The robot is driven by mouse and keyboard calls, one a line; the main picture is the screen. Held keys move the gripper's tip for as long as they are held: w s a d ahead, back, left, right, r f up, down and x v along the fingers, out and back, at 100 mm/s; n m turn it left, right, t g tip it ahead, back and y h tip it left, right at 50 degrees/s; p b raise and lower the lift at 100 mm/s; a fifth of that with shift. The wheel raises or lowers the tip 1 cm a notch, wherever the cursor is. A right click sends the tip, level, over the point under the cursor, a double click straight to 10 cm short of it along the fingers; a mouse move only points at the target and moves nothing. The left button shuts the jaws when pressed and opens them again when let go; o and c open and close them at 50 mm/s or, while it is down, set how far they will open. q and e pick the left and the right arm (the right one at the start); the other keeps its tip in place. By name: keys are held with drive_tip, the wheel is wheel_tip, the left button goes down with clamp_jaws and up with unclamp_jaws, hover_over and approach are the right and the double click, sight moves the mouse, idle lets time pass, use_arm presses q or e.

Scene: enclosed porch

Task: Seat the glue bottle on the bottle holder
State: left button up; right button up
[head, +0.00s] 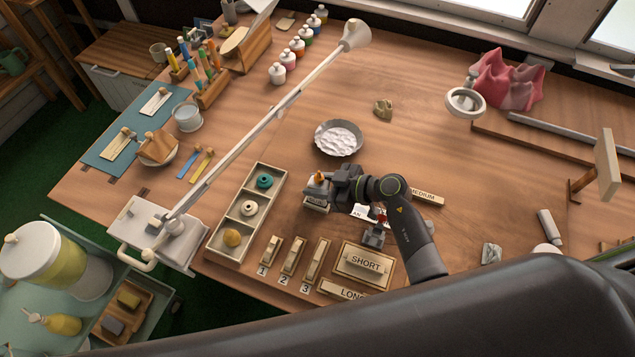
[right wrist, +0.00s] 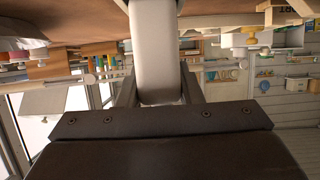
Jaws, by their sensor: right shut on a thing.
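The glue bottle (head: 319,177) shows in the head view as a small pale shape with an orange tip at my right gripper (head: 328,186). In the right wrist view, a white bottle body (right wrist: 154,50) stands between the two dark fingers (right wrist: 155,92), which are shut on it. A small labelled wooden block (head: 316,207) sits just below the gripper in the head view and is partly hidden. I cannot tell whether it is the bottle holder or whether the bottle touches it. My left gripper is not in view.
A compartment tray (head: 247,212) with round pieces lies left of the gripper. A bowl of white stuff (head: 338,139) stands behind it. Wooden blocks, a SHORT block (head: 364,264) and a small grey device (head: 374,234) lie in front. A long pale lamp arm (head: 265,125) crosses the table.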

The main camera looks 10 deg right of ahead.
drive_tip(key=shift+f, duration=0.55)
drive_tip(key=o, duration=1.1)
drive_tip(key=shift+o, duration=0.5)
drive_tip(key=o, duration=0.6)
drive_tip(key=shift+c, duration=0.2)
drive_tip(key=shift+s+d+r+p, duration=0.25)
drive_tip(key=shift+d+r+p, duration=0.1)
drive_tip(key=shift+r+p, duration=0.15)
drive_tip(key=shift+s+d+r+p, duration=0.55)
drive_tip(key=shift+d+r+p, duration=0.25)
drive_tip(key=shift+p, duration=0.55)
drive_tip(key=shift+s+d+r+p, duration=0.5)
drive_tip(key=shift+d+r+p, duration=0.25)
drive_tip(key=shift+p, duration=0.6)
